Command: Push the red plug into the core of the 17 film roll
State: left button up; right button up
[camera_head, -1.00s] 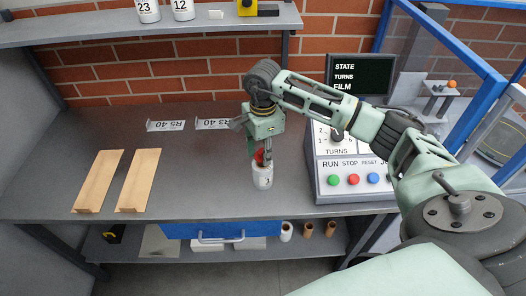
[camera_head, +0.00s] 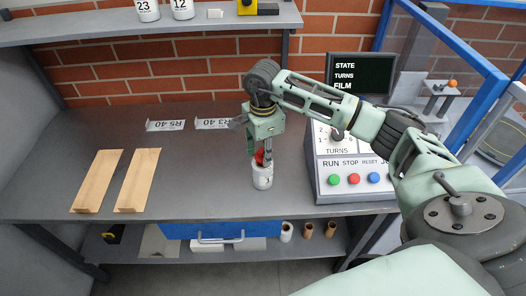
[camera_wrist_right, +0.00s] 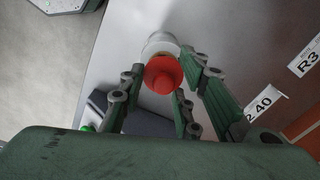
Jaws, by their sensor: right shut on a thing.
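The red plug (camera_head: 260,158) is between the fingertips of my right gripper (camera_head: 262,152), which is shut on it. The plug also shows from above in the right wrist view (camera_wrist_right: 164,75). A white film roll (camera_head: 263,178) stands upright on the workbench directly below the plug. Its printed number is too small to read fully. In the right wrist view the roll (camera_wrist_right: 159,44) shows partly behind the plug. The fingers and plug hide the roll's core, so I cannot tell how far the plug sits in it. My left gripper is not in view.
A control box (camera_head: 350,181) with coloured buttons stands right of the roll, under a dark screen (camera_head: 361,75). Two wooden pieces (camera_head: 137,180) lie at the left. Label strips (camera_head: 165,126) lie behind. Rolls marked 23 and 12 stand on the upper shelf (camera_head: 100,29). The bench (camera_head: 205,185) between is clear.

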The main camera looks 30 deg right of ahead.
jog(key=shift+f+b, duration=0.95)
jog(key=shift+f, duration=0.2)
jog(key=o, duration=0.9)
jog(key=shift+r, duration=0.15)
notch_tip(320, 180, up, 12)
jog(key=shift+f, duration=0.2)
dwell(0.3)
